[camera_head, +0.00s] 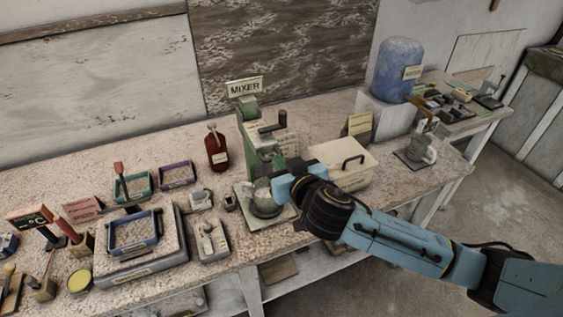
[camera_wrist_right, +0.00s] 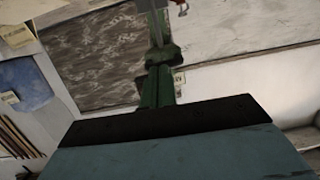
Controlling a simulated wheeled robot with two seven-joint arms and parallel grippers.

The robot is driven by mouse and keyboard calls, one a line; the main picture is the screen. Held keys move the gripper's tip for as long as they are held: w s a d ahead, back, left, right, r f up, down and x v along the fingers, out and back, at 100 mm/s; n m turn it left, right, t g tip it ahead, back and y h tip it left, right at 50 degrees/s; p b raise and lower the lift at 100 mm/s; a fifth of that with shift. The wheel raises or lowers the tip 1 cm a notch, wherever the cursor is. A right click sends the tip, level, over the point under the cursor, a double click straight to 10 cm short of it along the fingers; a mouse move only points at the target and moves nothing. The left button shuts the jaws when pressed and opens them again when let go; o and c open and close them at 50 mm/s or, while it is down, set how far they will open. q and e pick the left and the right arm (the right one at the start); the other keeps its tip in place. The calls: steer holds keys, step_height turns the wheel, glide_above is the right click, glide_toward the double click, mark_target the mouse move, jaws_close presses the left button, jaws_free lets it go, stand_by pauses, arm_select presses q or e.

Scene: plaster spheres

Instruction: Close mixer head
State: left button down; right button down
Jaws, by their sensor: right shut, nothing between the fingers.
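The green mixer (camera_head: 262,138) stands on the bench under a MIXER sign (camera_head: 245,87). It has a dark handle (camera_head: 272,126) near its top; the angle of its head is hard to tell. A bowl (camera_head: 264,200) sits on its base. My right gripper (camera_head: 280,188) is in front of the mixer at about bowl height, partly covering the bowl. It is shut and empty; its fingertips are not clear. In the right wrist view, a green upright part of the mixer (camera_wrist_right: 157,75) rises beyond my gripper's housing. My left gripper is not in view.
A cream box (camera_head: 340,165) stands right of the mixer, close behind my right arm. A red-brown bottle (camera_head: 217,152) and several trays, including a blue one (camera_head: 135,234), lie to the left. A blue water jug (camera_head: 398,68) stands at the back right.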

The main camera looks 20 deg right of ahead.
step_height(320, 180, down, 12)
steer(key=b, duration=0.8)
steer(key=shift+r, duration=0.2)
